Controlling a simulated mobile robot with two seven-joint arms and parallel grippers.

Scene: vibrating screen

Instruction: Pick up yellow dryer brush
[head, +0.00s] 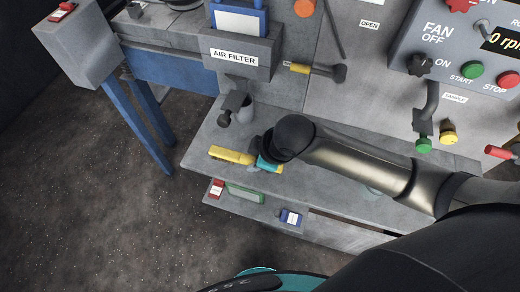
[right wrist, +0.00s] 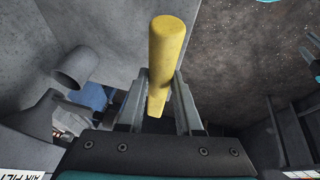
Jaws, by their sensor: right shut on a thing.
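The yellow dryer brush (head: 231,155) is over the grey lower shelf in the head view, left of my right gripper (head: 262,160). My right arm covers much of that gripper. In the right wrist view, the brush's long yellow handle (right wrist: 168,50) is between the two grey fingers of my right gripper (right wrist: 161,85), which is shut on it. The handle sticks out past the fingertips. I cannot tell whether the brush touches the shelf. My left gripper is not in view.
A lower ledge holds red, green and blue items (head: 291,217). A yellow-handled tool (head: 299,68) is on the wall, and a control panel (head: 455,50) is at upper right. Floor (head: 80,200) is clear at left.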

